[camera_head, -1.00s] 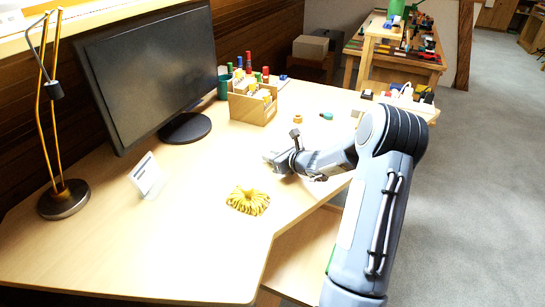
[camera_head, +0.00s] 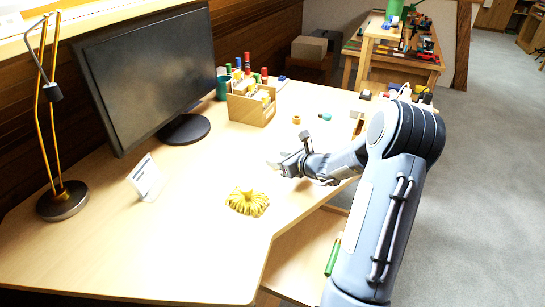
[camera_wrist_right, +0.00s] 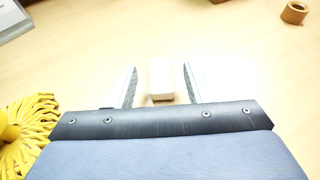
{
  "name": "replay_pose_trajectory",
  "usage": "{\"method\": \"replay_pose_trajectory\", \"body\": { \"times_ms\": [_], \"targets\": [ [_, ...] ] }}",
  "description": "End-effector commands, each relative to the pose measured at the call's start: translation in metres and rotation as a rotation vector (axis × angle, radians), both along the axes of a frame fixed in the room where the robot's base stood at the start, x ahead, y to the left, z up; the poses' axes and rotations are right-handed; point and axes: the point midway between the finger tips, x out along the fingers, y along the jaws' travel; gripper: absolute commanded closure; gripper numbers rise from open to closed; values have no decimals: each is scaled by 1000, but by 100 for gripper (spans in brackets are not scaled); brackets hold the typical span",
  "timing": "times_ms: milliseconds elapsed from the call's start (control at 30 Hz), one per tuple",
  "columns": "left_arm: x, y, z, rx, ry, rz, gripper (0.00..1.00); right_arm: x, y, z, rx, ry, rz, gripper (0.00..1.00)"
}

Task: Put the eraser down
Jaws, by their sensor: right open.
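The eraser (camera_wrist_right: 161,76) is a small white block on the pale desk top. In the right wrist view it lies between the two fingers of my right gripper (camera_wrist_right: 160,86), with a gap on each side. My right gripper (camera_head: 277,164) is open, low over the desk in the head view. The eraser cannot be made out clearly in the head view, against the pale fingers and desk. My left gripper is not in view.
A yellow tasselled object (camera_head: 247,202) lies left of my right gripper. A tan tape roll (camera_head: 296,120) and a teal item (camera_head: 325,116) lie beyond it. A wooden organizer (camera_head: 250,108), monitor (camera_head: 150,70), lamp (camera_head: 62,200) and white card stand (camera_head: 146,178) stand on the desk.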

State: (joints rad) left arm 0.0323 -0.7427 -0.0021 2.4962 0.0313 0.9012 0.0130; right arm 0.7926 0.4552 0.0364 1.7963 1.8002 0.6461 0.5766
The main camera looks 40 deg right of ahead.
Motion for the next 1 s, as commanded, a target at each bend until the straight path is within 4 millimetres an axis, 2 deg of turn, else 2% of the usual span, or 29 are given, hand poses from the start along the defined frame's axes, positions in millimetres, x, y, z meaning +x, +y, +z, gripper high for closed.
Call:
{"method": "replay_pose_trajectory", "body": {
  "times_ms": [100, 300, 567, 667, 767, 867, 900, 967, 1000],
  "targets": [
    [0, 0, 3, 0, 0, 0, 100, -26, -3, 12, -3, 1, -3, 54],
    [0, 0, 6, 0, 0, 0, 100, -58, -6, 25, -3, 0, -3, 54],
    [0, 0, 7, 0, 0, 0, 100, -73, -5, 31, -2, 0, 3, 54],
    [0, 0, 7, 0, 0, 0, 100, -71, 12, 42, -50, -8, 67, 54],
    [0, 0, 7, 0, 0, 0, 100, -73, 62, 69, -195, -31, 261, 54],
    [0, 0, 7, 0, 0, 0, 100, -95, 142, 104, -471, -88, 591, 54],
    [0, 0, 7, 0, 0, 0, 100, -114, 178, 114, -616, -120, 752, 54],
    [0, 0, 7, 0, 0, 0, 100, -148, 221, 122, -845, -176, 985, 54],
    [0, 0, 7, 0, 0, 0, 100, -172, 243, 123, -997, -213, 1127, 54]
  ]
}}
